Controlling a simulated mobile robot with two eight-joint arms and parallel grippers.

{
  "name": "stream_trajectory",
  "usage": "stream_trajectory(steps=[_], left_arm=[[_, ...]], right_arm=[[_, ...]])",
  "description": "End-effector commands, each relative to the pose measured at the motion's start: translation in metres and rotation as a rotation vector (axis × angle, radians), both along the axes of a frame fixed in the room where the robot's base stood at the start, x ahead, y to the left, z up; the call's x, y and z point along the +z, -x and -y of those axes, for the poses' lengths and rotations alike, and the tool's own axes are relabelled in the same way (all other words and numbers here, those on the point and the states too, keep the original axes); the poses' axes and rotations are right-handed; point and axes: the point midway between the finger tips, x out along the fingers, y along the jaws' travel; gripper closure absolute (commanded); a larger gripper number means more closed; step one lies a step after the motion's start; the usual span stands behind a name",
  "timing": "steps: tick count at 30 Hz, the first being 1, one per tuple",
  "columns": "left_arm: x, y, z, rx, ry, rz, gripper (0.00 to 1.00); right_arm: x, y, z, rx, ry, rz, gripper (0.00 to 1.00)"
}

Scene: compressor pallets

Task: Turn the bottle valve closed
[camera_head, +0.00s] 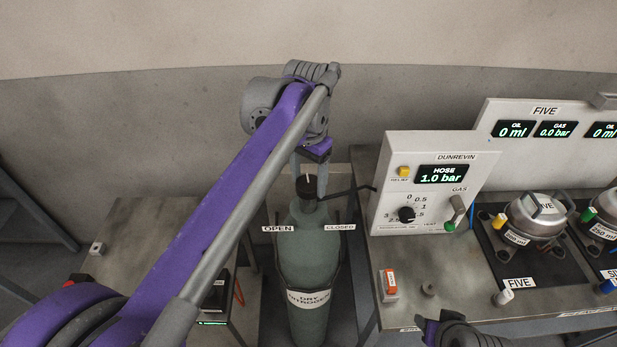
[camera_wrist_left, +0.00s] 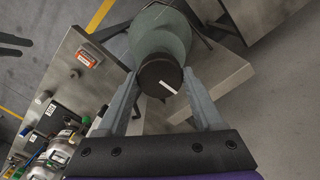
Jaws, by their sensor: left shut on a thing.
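The green bottle (camera_head: 312,262), labelled DRY NITROGEN, stands upright between two benches. Its dark round valve knob (camera_head: 307,188) is on top; the wrist view shows the knob (camera_wrist_left: 159,77) with a white mark on its face. An OPEN label (camera_head: 278,229) is on the left and a CLOSED label (camera_head: 340,227) on the right. My left gripper (camera_head: 308,180) comes down from above and is shut on the knob, one finger on each side (camera_wrist_left: 161,82). Part of my right arm (camera_head: 455,332) shows at the bottom edge; its jaw state is unclear.
A DUNREVIN panel (camera_head: 425,185) on the right bench reads HOSE 1.0 bar. A dark hose runs from the bottle's top toward it. Compressors (camera_head: 537,218) and an orange-white item (camera_head: 389,284) sit on that bench. A lower bench (camera_head: 150,225) stands at left.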

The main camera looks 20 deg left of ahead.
Motion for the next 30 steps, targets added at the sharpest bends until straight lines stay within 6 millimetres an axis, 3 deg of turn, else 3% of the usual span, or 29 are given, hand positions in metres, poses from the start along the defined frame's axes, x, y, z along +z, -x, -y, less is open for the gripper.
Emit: stream_trajectory(steps=[9, 24, 25, 30], left_arm=[[-0.0007, 0.0004, 0.0001, -0.108, 0.001, -0.001, 0.87], [-0.0009, 0.0004, 0.0002, -0.126, 0.001, -0.001, 0.87], [-0.0009, 0.0004, 0.0002, -0.126, 0.001, -0.001, 0.3], [-0.0006, 0.0003, 0.0001, -0.126, 0.0, -0.001, 0.02]], right_arm=[[0.0013, -0.0007, 0.0, 0.0, 0.0, 0.001, 0.5], [0.0013, -0.0007, 0.0, 0.0, 0.0, 0.001, 0.5], [0.0013, -0.0007, 0.0, 0.0, 0.0, 0.001, 0.5], [0.0014, -0.0007, 0.0, 0.0, 0.0, 0.001, 0.5]])
